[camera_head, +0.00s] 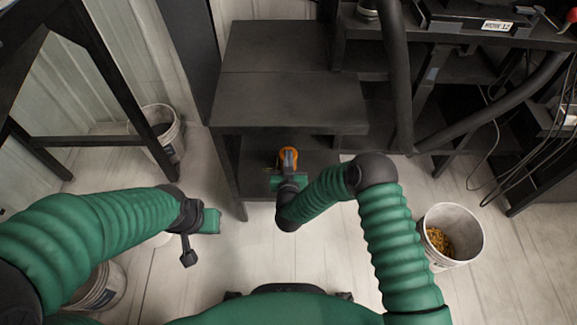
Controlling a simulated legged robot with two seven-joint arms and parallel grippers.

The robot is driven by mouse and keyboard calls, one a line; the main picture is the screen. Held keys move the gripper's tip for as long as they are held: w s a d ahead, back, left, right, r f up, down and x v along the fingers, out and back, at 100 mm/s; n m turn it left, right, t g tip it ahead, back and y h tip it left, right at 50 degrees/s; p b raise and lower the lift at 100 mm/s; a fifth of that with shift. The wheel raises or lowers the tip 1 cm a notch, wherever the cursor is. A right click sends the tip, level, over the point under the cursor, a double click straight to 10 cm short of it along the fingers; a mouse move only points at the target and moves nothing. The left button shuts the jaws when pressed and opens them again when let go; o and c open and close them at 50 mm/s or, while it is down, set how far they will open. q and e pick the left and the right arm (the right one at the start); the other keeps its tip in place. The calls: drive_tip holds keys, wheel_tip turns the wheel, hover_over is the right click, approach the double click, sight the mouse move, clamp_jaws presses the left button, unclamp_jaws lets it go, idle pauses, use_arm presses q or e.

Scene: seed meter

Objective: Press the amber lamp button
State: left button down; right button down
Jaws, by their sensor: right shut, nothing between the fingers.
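An orange rounded part (289,154) shows in the head view under the front edge of the dark table, near the middle. I cannot tell for sure whether it is the amber lamp button. My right gripper (288,170) is right at this orange part and overlaps it; it is shut with nothing between its fingers. Whether it touches the part cannot be seen. My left gripper (189,251) hangs over the floor at the left, well away from the orange part, and its fingers are too unclear to judge.
A dark table (290,100) stands ahead, with a thick dark hose (397,80) to its right. A white bucket (463,222) with yellow grain stands at the right; another bucket (160,120) stands at the back left. Pale floor (290,260) is clear between.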

drive_tip(key=b+x, duration=0.1)
drive_tip(key=x, duration=0.1)
drive_tip(key=b+x, duration=0.1)
drive_tip(key=x, duration=0.1)
drive_tip(key=b+x, duration=0.1)
drive_tip(key=x, duration=0.1)
drive_tip(key=shift+f, duration=0.3)
drive_tip(key=f+b, duration=0.1)
drive_tip(key=f, duration=0.1)
drive_tip(key=shift+s+f+b, duration=0.2)
drive_tip(key=shift+f+b, duration=0.2)
drive_tip(key=shift+f, duration=0.3)
